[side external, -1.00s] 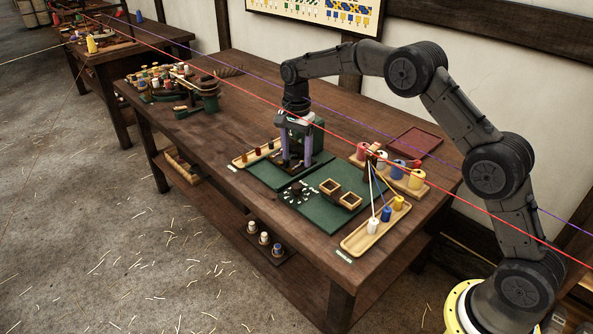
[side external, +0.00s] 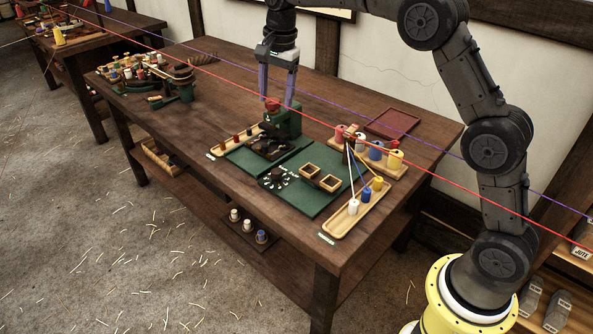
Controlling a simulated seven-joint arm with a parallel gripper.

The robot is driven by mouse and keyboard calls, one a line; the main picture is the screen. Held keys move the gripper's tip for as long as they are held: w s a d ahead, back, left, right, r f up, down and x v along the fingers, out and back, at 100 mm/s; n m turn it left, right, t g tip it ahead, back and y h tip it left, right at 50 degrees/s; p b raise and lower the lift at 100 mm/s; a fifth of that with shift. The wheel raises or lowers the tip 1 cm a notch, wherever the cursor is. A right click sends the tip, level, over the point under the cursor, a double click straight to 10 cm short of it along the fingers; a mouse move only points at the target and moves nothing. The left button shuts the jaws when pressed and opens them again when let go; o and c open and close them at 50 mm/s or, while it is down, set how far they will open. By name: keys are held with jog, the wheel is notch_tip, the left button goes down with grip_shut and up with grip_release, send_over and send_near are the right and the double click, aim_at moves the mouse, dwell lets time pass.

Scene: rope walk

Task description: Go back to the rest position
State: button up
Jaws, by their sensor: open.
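My gripper (side external: 277,103) points straight down with its two purple fingers apart and nothing between them. It hangs above the dark green device (side external: 283,122) on the wooden workbench (side external: 215,120). The fingertips are close to the device's red top (side external: 272,104) in the picture; whether they touch it I cannot tell, but they look apart. My arm arches up from its yellow base at the lower right, and part of its upper run is cut off by the top edge.
Green mats (side external: 320,203) hold two small wooden boxes (side external: 320,178). Trays of spools (side external: 359,208) stand at right and a red tray (side external: 392,124) behind. A red cord (side external: 400,157) and a purple cord (side external: 420,150) cross the scene. Bare bench lies left of the device.

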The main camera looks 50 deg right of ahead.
jog(key=s+a+r+n+t, duration=0.1)
jog(key=s+r+n+t, duration=0.1)
jog(key=s+r, duration=0.6)
jog(key=s+a+r+n+t, duration=0.15)
jog(key=s+r, duration=0.25)
jog(key=s, duration=0.8)
jog(key=s+f+n, duration=0.5)
jog(key=s+f, duration=0.1)
jog(key=s, duration=0.2)
jog(key=s+f+n, duration=0.5)
jog(key=s+n, duration=0.1)
jog(key=s, duration=0.3)
jog(key=shift+s+d+f, duration=0.15)
jog(key=shift+d+f, duration=0.1)
jog(key=shift+f, duration=0.15)
jog(key=shift+n+t, duration=0.25)
